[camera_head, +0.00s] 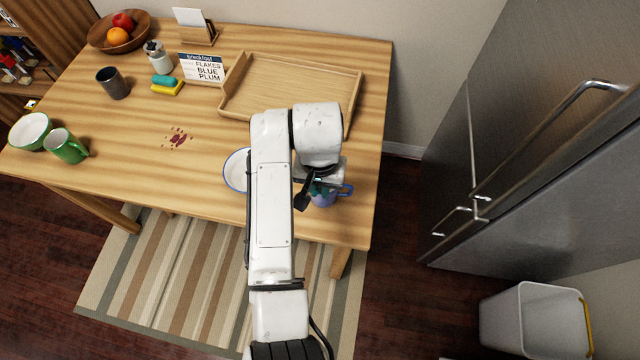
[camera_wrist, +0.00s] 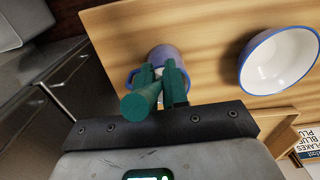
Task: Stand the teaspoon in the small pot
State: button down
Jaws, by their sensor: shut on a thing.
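My gripper (camera_wrist: 160,78) is shut on a dark green rod-like thing (camera_wrist: 138,104), whose round end points at the wrist camera. Its far end is hidden, so I cannot tell for sure that it is the teaspoon; no other spoon shows. The gripper is above a blue mug (camera_head: 325,198) near the table's right front edge. The mug also shows in the wrist view (camera_wrist: 166,54), behind the fingers; I cannot tell whether the held thing reaches inside it. A small dark grey pot-like cup (camera_head: 112,83) stands upright at the table's left, far from my gripper.
A white bowl with blue rim (camera_head: 236,170) is left of the mug, partly behind my arm. A wooden tray (camera_head: 300,72) lies behind. The table's middle is mostly clear, with red stains.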

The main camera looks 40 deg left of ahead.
jog(key=shift+f, duration=0.15)
jog(key=shift+f, duration=0.35)
jog(key=shift+f, duration=0.1)
jog(key=c, duration=1.1)
grip_release()
jog(key=shift+c, duration=0.2)
notch_tip(320, 180, up, 12)
jog(key=shift+a+r+p, duration=0.1)
jog(key=shift+p, duration=0.35)
jog(key=shift+r+p, duration=0.4)
jog(key=shift+r, duration=0.15)
